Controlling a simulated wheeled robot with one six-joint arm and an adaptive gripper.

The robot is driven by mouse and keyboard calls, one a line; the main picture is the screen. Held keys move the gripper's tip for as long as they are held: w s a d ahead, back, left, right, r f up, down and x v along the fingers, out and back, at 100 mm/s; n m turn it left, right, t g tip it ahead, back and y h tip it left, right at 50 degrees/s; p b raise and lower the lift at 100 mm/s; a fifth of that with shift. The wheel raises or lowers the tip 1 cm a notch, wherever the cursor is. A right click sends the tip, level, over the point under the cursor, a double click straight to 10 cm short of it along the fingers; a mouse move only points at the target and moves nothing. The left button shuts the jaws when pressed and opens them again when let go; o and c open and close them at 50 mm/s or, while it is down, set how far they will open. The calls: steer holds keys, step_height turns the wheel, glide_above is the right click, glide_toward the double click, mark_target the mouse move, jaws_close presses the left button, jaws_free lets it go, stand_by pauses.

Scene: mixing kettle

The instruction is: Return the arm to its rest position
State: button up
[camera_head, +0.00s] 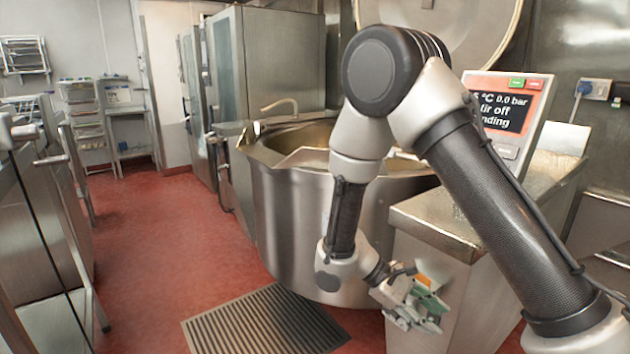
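My gripper (418,304) hangs low at the bottom right of centre, in front of the steel cabinet beside the kettle. My arm rises from the lower right, bends high over the kettle's right side and comes down to the gripper. The fingers are small and seen at an angle, so whether they are open or shut is unclear. I see no object clearly held. The mixing kettle (290,215) is a large steel vessel behind the arm. Part of its rim and inside is hidden by the arm.
A control panel (507,110) stands on the steel cabinet (425,250) right of the kettle. The raised round lid (470,35) is behind the arm. A floor grate (265,322) lies before the kettle. Red floor (150,240) is clear at left, beside steel racks (80,105).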

steer(key=s+d+r+m+t+y, duration=0.2)
steer(key=s+d+r+m+y, duration=0.1)
steer(key=r, duration=0.5)
steer(key=s+d+r+m+t+y, duration=0.3)
steer(key=s+d+r+y, duration=0.1)
steer(key=r, duration=0.5)
steer(key=s+d+r+m+t+y, duration=0.3)
steer(key=s+d+r, duration=0.1)
steer(key=r, duration=0.5)
steer(key=shift+d+r+y, duration=0.2)
steer(key=shift+d+y, duration=0.05)
steer(key=shift+y, duration=0.05)
